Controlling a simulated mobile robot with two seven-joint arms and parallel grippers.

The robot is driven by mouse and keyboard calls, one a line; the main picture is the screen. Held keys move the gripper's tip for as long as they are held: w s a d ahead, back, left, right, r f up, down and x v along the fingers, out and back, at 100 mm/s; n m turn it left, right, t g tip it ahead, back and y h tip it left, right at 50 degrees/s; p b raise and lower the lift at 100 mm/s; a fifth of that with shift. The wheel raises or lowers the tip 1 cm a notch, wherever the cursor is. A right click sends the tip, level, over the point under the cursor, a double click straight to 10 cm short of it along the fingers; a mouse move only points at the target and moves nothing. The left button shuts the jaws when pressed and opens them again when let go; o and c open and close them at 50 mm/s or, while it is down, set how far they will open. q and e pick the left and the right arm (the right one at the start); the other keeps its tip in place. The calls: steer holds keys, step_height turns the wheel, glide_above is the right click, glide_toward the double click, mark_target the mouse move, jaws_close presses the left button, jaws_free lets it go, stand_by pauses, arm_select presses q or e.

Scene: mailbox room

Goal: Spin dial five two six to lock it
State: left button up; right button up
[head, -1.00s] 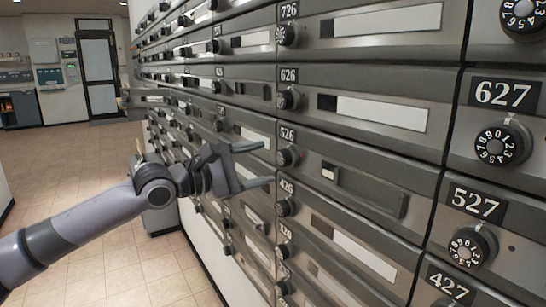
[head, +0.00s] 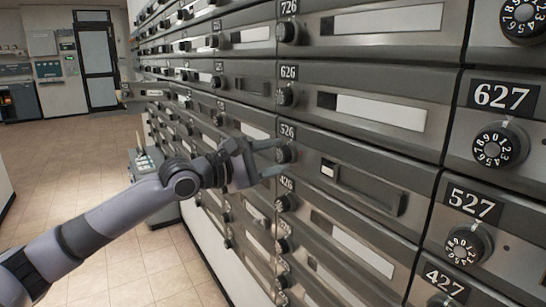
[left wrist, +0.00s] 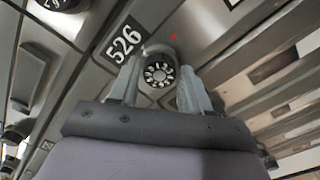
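The dial of box 526 (head: 284,154) is a round black knob with white numbers, just below the 526 label (head: 287,132) in the head view. In the left wrist view the dial (left wrist: 160,73) faces me beside its tilted 526 label (left wrist: 124,44). My left gripper (head: 273,157) is open, its two fingers pointing at the dial, one above and one below. In the left wrist view the fingertips (left wrist: 158,78) lie on either side of the dial; I cannot tell whether they touch it. My right gripper is not in view.
Box 526's door has a dark slot window (head: 362,190) to the right of the dial. Neighbouring dials 626 (head: 287,96) and 426 (head: 285,203) sit close above and below. A grey cart-like object (head: 150,175) stands on the tiled floor behind my left arm.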

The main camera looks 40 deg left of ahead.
arm_select(q)
steer(key=c, duration=0.6)
